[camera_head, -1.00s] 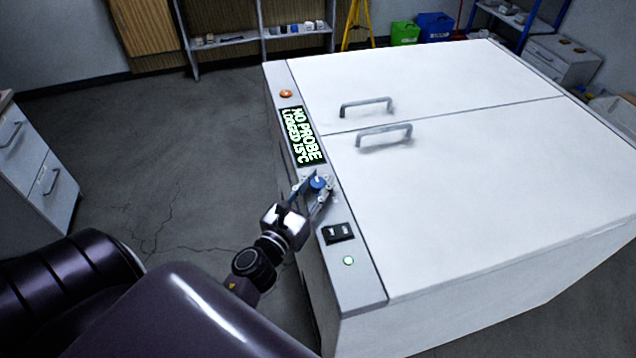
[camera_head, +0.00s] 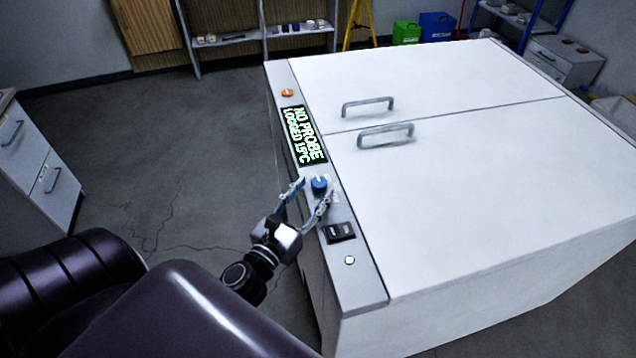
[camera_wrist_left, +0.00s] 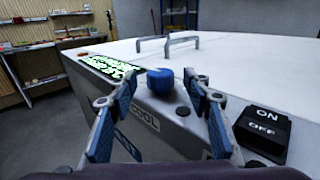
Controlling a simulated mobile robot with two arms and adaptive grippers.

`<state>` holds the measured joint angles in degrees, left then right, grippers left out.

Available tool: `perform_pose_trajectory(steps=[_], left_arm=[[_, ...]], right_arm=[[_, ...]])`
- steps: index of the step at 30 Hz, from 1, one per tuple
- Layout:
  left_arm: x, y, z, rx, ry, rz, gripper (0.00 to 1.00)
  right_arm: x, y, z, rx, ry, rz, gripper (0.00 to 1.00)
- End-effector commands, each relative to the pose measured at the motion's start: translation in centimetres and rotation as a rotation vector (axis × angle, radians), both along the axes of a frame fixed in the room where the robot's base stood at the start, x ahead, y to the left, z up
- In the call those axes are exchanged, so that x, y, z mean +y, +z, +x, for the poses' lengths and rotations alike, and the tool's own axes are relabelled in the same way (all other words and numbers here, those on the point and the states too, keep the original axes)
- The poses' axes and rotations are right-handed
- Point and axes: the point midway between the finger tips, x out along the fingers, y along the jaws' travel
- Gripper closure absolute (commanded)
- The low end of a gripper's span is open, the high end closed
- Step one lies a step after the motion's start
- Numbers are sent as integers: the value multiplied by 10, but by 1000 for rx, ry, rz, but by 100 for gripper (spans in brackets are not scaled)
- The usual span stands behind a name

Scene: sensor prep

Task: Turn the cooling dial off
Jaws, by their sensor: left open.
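The blue cooling dial (camera_head: 319,184) sits on the grey control strip of the white chest unit, between the display and the black switch. In the left wrist view the dial (camera_wrist_left: 160,81) shows beyond and between my fingertips, with a "COOL" label in front of it. My left gripper (camera_head: 309,188) is open, its fingers apart on the near side of the dial and not closed on it. The left gripper also shows in the left wrist view (camera_wrist_left: 163,85). My right gripper is not in view.
The display (camera_head: 303,136) reads "NO PROBE LOGGED 15°C". An orange button (camera_head: 287,93), a black ON/OFF switch (camera_head: 339,232) and a small pale round light (camera_head: 349,260) share the strip. Two lid handles (camera_head: 368,106) (camera_head: 386,134) stand up from the white top. The floor at left is clear.

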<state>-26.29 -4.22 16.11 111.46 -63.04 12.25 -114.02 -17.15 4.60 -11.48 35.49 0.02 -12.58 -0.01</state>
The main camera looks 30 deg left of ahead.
Motion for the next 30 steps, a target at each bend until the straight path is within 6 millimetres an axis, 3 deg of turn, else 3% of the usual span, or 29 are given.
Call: perform_pose_trajectory(steps=[3,9,26,30], left_arm=[[-1,0,-20,2,4,-3,55],[-3,0,-35,0,2,0,55],[-2,1,-36,-2,4,-6,55],[9,7,-34,-14,58,-135,55]], right_arm=[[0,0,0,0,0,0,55],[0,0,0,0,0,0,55],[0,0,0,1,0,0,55],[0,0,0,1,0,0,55]])
